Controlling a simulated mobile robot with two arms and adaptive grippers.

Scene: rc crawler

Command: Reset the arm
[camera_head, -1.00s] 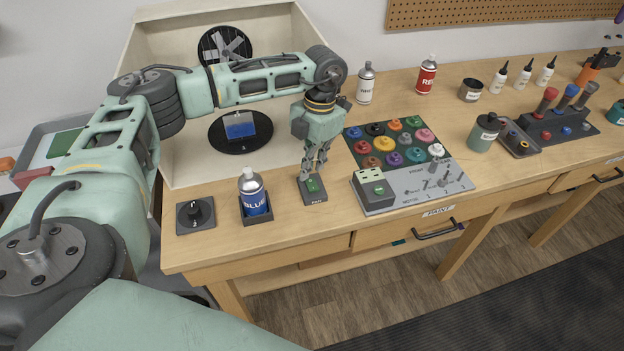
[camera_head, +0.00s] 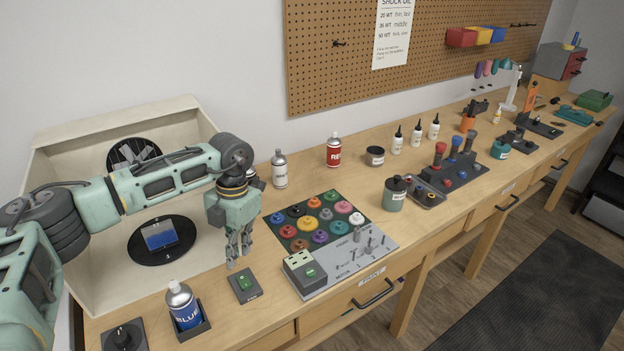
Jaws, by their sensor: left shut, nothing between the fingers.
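My left arm comes in from the left and reaches across the front of the open spray booth. My left gripper (camera_head: 237,254) points down, shut and empty, above the bench near the green fan switch (camera_head: 244,285). A small gap seems to lie between the fingertips and the switch. My right gripper is not in view.
A blue spray can (camera_head: 184,305) stands in a holder beside a black knob (camera_head: 123,337). A blue piece (camera_head: 160,236) sits on the turntable in the booth (camera_head: 60,150).

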